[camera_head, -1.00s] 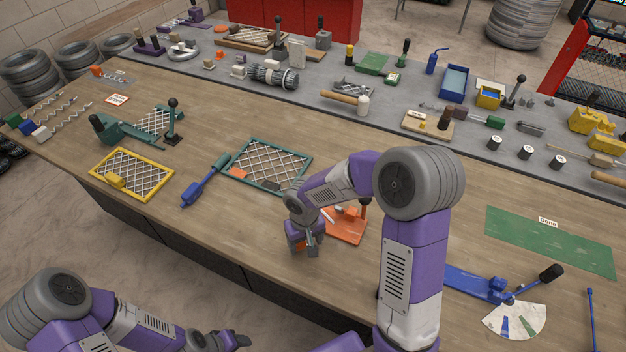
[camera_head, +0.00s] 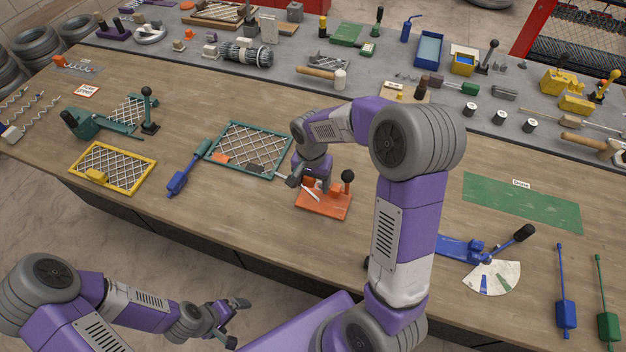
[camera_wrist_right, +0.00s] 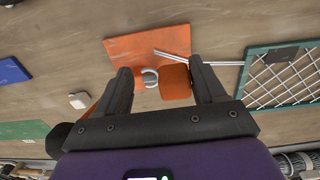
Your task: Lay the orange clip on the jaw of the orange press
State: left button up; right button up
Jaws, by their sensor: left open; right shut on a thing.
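The orange press (camera_head: 322,205) sits on the wooden bench, an orange base with a black-knobbed lever (camera_head: 347,177) at its right. Its base also shows in the right wrist view (camera_wrist_right: 140,45). My right gripper (camera_head: 307,184) is over the left back part of the press, pointing down. In the right wrist view its fingers (camera_wrist_right: 163,85) hold the orange clip (camera_wrist_right: 176,82), an orange block against the right finger, with a grey ring beside it. I cannot tell whether the clip touches the press; the jaw is mostly hidden. My left gripper (camera_head: 232,318) is open and empty, off the bench front.
A teal-framed mesh panel (camera_head: 283,158) lies just left of the press. A blue press (camera_head: 460,247) with a fan-shaped scale and a green mat (camera_head: 520,205) lie to the right. A blue-handled tool (camera_head: 188,168) and a yellow-framed panel (camera_head: 112,188) lie further left.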

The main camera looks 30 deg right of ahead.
aim_at(313, 204)
jog(key=shift+f+b, duration=2.9)
jog(key=shift+f, duration=0.95)
jog(key=shift+f+b, duration=0.4)
jog(key=shift+f, duration=0.25)
jog(key=o, duration=1.2)
jog(key=shift+r, duration=0.15)
notch_tip(313, 204, up, 7)
jog(key=shift+w+r+p, duration=0.1)
jog(key=shift+r+p, duration=0.1)
jog(key=shift+p, duration=0.65)
